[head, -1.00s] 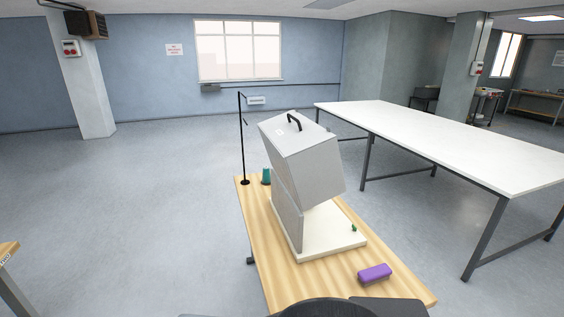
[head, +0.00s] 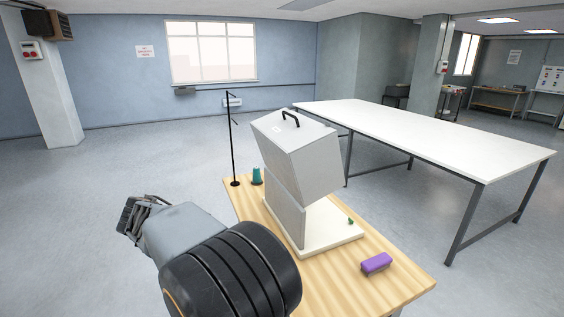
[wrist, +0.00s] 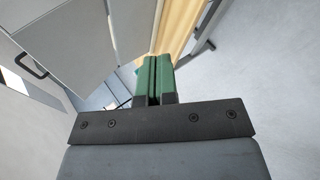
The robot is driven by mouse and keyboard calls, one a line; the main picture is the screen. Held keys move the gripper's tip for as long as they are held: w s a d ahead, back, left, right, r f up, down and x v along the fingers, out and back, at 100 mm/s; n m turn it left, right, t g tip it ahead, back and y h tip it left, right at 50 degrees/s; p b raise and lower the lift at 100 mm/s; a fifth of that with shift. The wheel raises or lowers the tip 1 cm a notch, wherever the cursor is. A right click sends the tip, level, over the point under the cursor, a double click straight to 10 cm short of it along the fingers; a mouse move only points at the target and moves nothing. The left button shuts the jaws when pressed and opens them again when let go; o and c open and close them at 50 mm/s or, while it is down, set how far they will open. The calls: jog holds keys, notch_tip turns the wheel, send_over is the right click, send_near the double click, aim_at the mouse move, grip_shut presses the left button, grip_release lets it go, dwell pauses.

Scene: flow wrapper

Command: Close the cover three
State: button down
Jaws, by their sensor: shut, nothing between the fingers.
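In the head view a grey cover (head: 300,150) with a black handle (head: 291,118) on its top stands raised and tilted above a grey upright panel (head: 286,212). Both stand on a cream base plate (head: 325,239) on the wooden table. No number shows clearly on the cover. The black handle (wrist: 30,66) and grey panels also show at the upper left of the wrist view. My gripper (wrist: 153,62) has green fingers that are shut and empty. In the head view my gripper (head: 128,218) is at the left, apart from the machine and left of the table.
The wooden table (head: 345,291) also bears a purple block (head: 376,263), a teal object (head: 256,176) and a thin black stand (head: 233,140). A long white table (head: 430,137) stands behind at the right. The floor at left is clear.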

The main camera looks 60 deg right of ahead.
jog(key=w+d+r+m+g+h+b, duration=0.1)
jog(key=w+d+r+m+g+h, duration=0.15)
jog(key=d+g+h, duration=0.4)
jog(key=w+d+r+m+g+h, duration=0.1)
jog(key=w+d+r+m+g, duration=0.2)
jog(key=d, duration=0.6)
jog(key=p, duration=0.3)
send_near(284, 154)
jog(key=x, duration=0.7)
jog(key=shift+s+d, duration=0.1)
jog(key=shift+d, duration=0.2)
